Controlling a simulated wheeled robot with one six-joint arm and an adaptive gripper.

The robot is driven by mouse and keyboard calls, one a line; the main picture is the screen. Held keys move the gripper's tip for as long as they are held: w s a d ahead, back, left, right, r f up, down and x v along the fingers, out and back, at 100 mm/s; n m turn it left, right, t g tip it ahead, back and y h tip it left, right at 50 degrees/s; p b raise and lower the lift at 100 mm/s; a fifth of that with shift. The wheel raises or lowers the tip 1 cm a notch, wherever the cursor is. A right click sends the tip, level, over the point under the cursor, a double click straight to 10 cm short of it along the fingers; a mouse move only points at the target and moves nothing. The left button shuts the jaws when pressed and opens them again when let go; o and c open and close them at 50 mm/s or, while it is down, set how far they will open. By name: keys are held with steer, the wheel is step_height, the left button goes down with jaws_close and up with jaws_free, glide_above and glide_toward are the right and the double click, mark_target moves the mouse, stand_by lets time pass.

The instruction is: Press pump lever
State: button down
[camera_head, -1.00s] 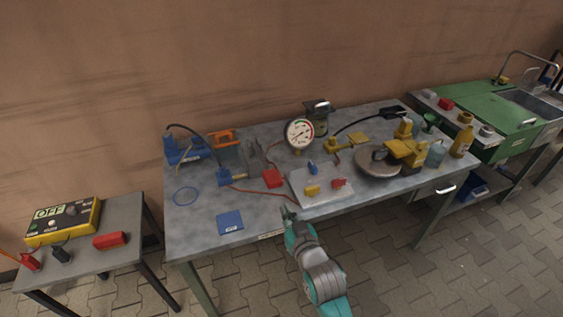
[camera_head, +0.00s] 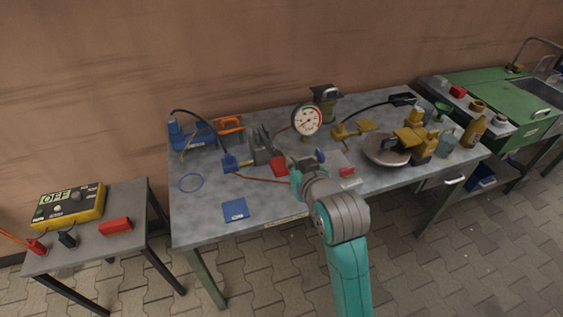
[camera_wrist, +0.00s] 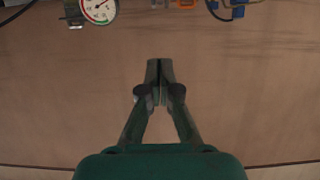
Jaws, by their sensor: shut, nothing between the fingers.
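My gripper (camera_head: 293,160) reaches over the middle of the grey workbench (camera_head: 200,222); in the wrist view its two fingers (camera_wrist: 159,66) are together and empty. A blue unit with a black hose (camera_head: 186,138) stands at the bench's back left and looks like a hand pump; blue parts and a black hose (camera_wrist: 226,10) also show at the wrist view's top edge. A yellow fitting (camera_head: 352,129) with a black hose and dark end piece lies right of the gauge. I cannot tell for sure which part is the pump lever. My gripper touches neither.
A round white gauge (camera_head: 307,119) stands behind my gripper. A heavy disc with yellow parts (camera_head: 385,151) sits to the right. A blue pad (camera_head: 236,210) lies front left. A small side table (camera_head: 95,247) holds a yellow OFF box (camera_head: 68,206). The bench's front left is mostly clear.

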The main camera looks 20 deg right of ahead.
glide_above(282, 168)
steer(key=f, duration=0.3)
steer(key=shift+w+f, duration=0.3)
steer(key=shift+f, duration=0.05)
step_height(282, 168, down, 3)
steer(key=shift+s+f, duration=0.1)
steer(key=shift+s, duration=0.05)
steer(key=shift+f, duration=0.45)
steer(key=shift+s+f, duration=0.1)
